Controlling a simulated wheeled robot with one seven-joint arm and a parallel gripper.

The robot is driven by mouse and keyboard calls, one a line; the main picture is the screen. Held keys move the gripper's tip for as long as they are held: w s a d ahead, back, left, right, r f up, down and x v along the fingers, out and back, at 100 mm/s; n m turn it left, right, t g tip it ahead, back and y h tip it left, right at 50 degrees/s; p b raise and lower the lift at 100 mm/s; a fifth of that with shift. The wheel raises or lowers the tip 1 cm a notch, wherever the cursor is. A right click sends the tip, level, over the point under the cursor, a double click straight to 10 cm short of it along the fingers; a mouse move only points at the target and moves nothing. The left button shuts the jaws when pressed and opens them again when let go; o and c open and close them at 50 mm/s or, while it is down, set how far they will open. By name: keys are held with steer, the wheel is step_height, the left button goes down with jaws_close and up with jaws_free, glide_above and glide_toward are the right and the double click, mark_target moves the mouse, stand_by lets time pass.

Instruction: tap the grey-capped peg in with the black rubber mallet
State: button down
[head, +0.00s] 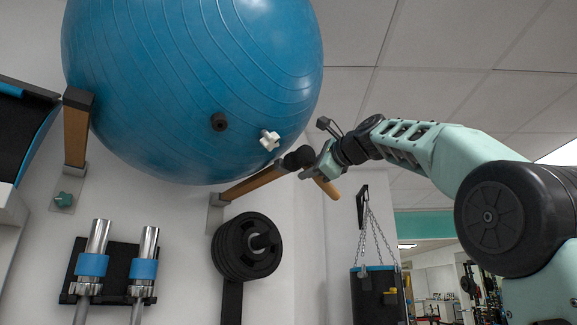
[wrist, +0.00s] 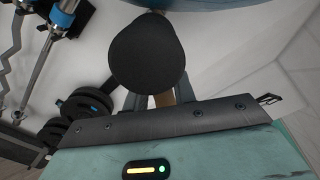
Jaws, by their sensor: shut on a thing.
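The black rubber mallet has a dark round head (head: 298,157) and a tan wooden handle (head: 327,188). My gripper (head: 316,172) is shut on the handle, below the head, at the front end of the right wooden rack arm. In the wrist view the mallet head (wrist: 147,52) fills the upper middle and hides most of the handle. A dark grey round cap (head: 219,122) shows against the blue ball, to the left of the mallet and apart from it. It may be the grey-capped peg; its shaft cannot be seen.
The blue ball (head: 190,75) sits on wooden rack arms (head: 76,138). A white knob (head: 270,140) shows between the dark cap and mallet. A teal knob (head: 64,199) is on the wall. Weight plates (head: 247,246) hang below; a punching bag (head: 378,296) hangs at right.

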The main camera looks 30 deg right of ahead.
steer(key=shift+s, duration=0.45)
steer(key=shift+s, duration=0.1)
steer(key=s, duration=0.1)
steer(key=s+b, duration=0.1)
steer(key=s, duration=0.2)
steer(key=shift+s+d+b, duration=0.3)
steer(key=shift+s, duration=0.1)
steer(key=shift+s, duration=0.1)
stand_by(0.4)
